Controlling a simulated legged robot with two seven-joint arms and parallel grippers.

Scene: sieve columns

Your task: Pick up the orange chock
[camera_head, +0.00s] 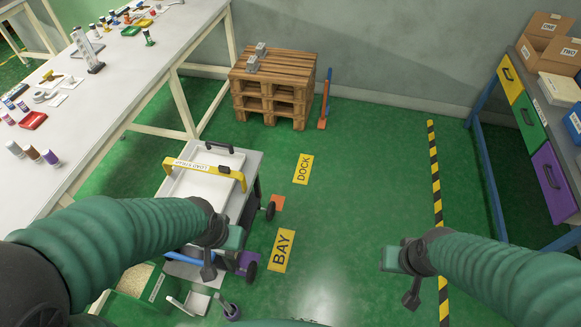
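A small orange block (277,203), which looks like the orange chock, lies on the green floor beside the front right wheel (269,211) of a grey cart. My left gripper (221,257) hangs over the near end of the cart, left of and nearer than the orange block, apart from it. My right gripper (399,277) is over bare floor, to the right of and nearer than the block. Nothing shows held in either gripper. The finger gaps are too unclear to tell open from shut.
BAY (281,250) and DOCK (303,169) signs lie on the floor. A wooden pallet stack (273,82) stands behind.

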